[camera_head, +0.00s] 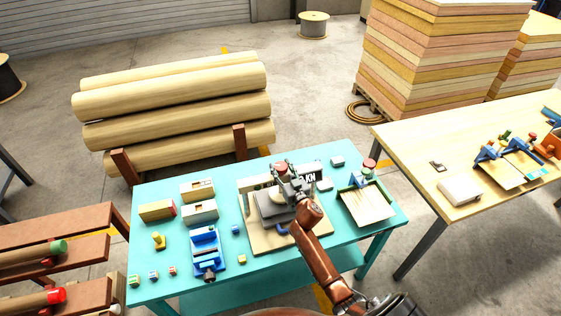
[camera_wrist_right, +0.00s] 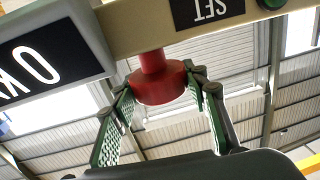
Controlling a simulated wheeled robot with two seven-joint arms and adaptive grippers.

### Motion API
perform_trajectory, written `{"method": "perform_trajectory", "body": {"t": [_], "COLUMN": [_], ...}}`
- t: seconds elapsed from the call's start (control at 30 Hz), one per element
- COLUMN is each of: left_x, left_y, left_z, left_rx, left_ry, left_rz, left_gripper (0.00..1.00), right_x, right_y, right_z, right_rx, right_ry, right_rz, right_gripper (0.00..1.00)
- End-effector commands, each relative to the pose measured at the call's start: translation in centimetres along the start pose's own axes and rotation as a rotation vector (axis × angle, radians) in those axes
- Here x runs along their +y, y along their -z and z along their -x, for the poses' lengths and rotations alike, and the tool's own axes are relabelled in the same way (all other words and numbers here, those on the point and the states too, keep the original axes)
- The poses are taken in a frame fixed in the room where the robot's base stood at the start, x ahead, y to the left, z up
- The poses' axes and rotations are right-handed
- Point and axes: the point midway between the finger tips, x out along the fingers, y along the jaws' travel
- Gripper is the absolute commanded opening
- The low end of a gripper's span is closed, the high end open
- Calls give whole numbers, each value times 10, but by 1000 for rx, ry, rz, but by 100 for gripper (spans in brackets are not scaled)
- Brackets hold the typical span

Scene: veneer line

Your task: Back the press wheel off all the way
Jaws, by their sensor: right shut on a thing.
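The press stands on a tan base plate (camera_head: 262,241) on the teal table, with a beige crossbeam (camera_head: 254,184) and a dark display marked "0 KN" (camera_head: 311,169). Its red wheel (camera_head: 281,165) shows partly at the top, behind my right gripper (camera_head: 284,174). In the right wrist view the red wheel (camera_wrist_right: 160,84) hangs on a red stem under the beam (camera_wrist_right: 172,24), which carries a "SET" label. My right gripper (camera_wrist_right: 158,92) has its two green-padded fingers on either side of the wheel, shut on it. My left gripper is not in view.
On the teal table (camera_head: 166,278), a blue vise (camera_head: 207,252), grey boxes (camera_head: 199,210) and small cubes lie left of the press. A tray (camera_head: 367,206) stands right of it. Logs (camera_head: 180,105) lie behind. A wooden table (camera_head: 430,150) stands at right.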

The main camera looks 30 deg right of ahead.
Motion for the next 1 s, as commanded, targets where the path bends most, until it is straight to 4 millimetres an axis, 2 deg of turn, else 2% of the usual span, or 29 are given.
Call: {"method": "perform_trajectory", "body": {"t": [0.03, 0.1, 0.33, 0.47, 0.7, 1.0], "left_x": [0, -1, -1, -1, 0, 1], "left_y": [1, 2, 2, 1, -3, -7], "left_z": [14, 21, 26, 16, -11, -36], "left_rx": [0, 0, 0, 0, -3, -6], "left_ry": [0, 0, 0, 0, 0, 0], "left_rz": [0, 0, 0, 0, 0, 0], "left_gripper": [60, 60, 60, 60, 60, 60], "right_x": [3, 4, 5, 5, 5, 3], "right_y": [7, 6, 2, -1, -3, -2], "right_z": [0, 0, -1, -1, -2, -2], "right_rx": [-2, -2, -2, -1, 1, 1], "right_ry": [45, 111, 327, 444, 622, 754], "right_rz": [11, 12, 11, 11, 7, 3], "right_gripper": [17, 17, 17, 17, 17, 17]}}
